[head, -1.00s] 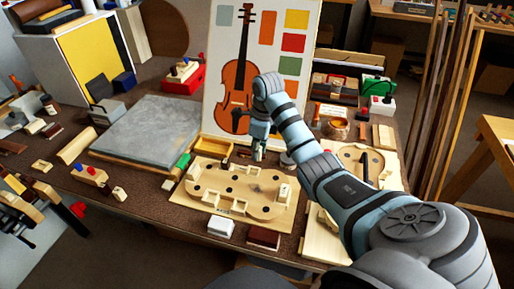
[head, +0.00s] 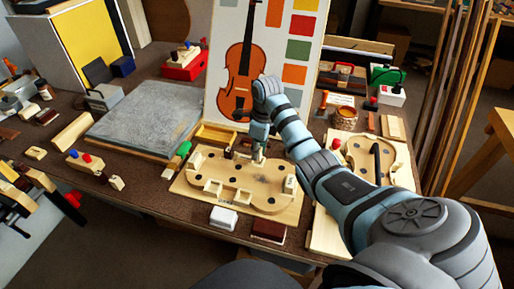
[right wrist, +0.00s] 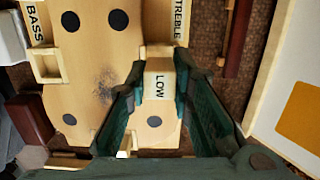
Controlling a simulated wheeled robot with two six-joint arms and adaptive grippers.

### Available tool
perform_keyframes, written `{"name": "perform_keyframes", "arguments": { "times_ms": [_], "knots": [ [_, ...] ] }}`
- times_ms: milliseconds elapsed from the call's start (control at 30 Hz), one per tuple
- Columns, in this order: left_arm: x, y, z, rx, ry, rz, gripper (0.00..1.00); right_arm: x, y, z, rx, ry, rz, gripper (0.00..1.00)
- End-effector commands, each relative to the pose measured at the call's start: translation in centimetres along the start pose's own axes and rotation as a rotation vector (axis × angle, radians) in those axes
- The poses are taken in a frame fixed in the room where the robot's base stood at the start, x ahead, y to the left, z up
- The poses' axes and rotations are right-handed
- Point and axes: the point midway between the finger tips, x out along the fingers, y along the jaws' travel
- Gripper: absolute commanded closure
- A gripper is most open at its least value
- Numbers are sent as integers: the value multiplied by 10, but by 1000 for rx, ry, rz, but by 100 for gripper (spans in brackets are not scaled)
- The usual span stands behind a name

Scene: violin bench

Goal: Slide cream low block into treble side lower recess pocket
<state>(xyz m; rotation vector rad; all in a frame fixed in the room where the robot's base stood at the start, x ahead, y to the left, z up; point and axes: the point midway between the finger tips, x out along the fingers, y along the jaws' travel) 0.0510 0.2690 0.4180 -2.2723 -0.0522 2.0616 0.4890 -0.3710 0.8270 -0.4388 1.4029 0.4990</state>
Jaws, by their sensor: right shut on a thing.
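My right gripper (head: 258,157) is at the far edge of the pale wooden violin mould (head: 237,190). In the right wrist view its green-grey fingers are closed on the sides of the cream low block (right wrist: 159,86), labelled LOW. The block lies over the mould's treble edge, just below the TREBLE label (right wrist: 178,18). Block and fingers cover much of this edge, so the lower recess pocket is mostly hidden and I cannot tell whether the block touches it. A BASS label (right wrist: 35,22) marks the opposite side. My left gripper is not in view.
A white block (head: 223,218) and a dark red block (head: 268,231) lie in front. The violin picture board (head: 220,60) rises close behind my gripper.

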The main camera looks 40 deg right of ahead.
Motion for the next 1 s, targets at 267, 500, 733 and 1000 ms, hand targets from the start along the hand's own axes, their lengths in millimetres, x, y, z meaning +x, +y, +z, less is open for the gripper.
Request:
{"name": "perform_keyframes", "arguments": {
  "times_ms": [267, 500, 733, 1000],
  "knots": [
    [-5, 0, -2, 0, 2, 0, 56, -1, 0, -1, 0, 0, 0, 90],
    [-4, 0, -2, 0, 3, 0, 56, 0, 0, -1, 0, 0, 0, 90],
    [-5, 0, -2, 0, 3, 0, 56, -1, 0, -1, 0, 0, 0, 90],
    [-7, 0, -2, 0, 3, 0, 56, 0, 0, 0, 0, 0, 0, 90]
  ]
}}
